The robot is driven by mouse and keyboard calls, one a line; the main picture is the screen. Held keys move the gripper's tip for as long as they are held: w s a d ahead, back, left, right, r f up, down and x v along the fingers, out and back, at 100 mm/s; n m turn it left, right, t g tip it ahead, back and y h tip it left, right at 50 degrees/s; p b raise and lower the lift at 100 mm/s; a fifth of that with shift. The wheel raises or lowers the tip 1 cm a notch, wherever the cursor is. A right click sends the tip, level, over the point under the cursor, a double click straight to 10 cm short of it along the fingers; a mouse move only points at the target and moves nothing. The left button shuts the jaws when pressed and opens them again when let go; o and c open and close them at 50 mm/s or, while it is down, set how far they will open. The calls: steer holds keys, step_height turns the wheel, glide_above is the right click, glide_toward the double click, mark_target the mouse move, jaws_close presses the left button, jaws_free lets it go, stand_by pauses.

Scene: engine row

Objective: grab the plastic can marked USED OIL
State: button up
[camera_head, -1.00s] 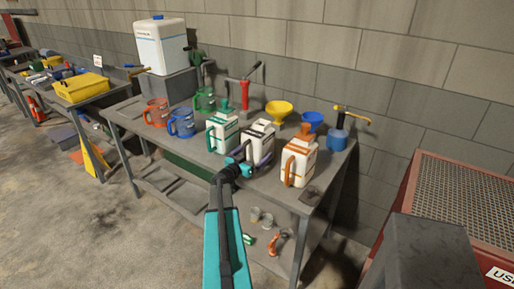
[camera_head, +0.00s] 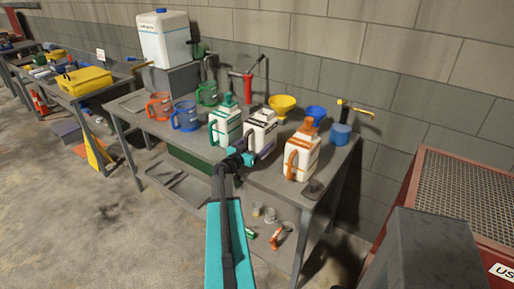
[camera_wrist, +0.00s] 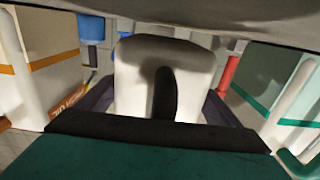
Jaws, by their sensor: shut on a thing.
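Three similar white plastic cans stand in a row at the front of the grey workbench (camera_head: 140,122). The middle can (camera_head: 258,132) has a dark cap. My gripper (camera_head: 254,154) is shut on this middle can, which fills the centre of the wrist view (camera_wrist: 133,75) between my dark jaws. To its left in the head view is the green-trimmed can (camera_head: 224,128); to its right is the orange-trimmed can (camera_head: 301,158). Part of an orange label shows on the orange-trimmed can in the wrist view (camera_wrist: 55,65). I cannot read USED OIL on any can.
Orange (camera_head: 159,107) and blue (camera_head: 184,117) jugs stand left on the bench. Yellow (camera_head: 283,103) and blue (camera_head: 316,113) funnels are behind the cans, with a blue pump (camera_head: 340,134) at right. A red mesh-topped cabinet (camera_head: 420,180) is at far right.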

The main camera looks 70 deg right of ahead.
step_height(320, 180, up, 26)
steer(key=b, duration=0.2)
stand_by(0.5)
stand_by(0.6)
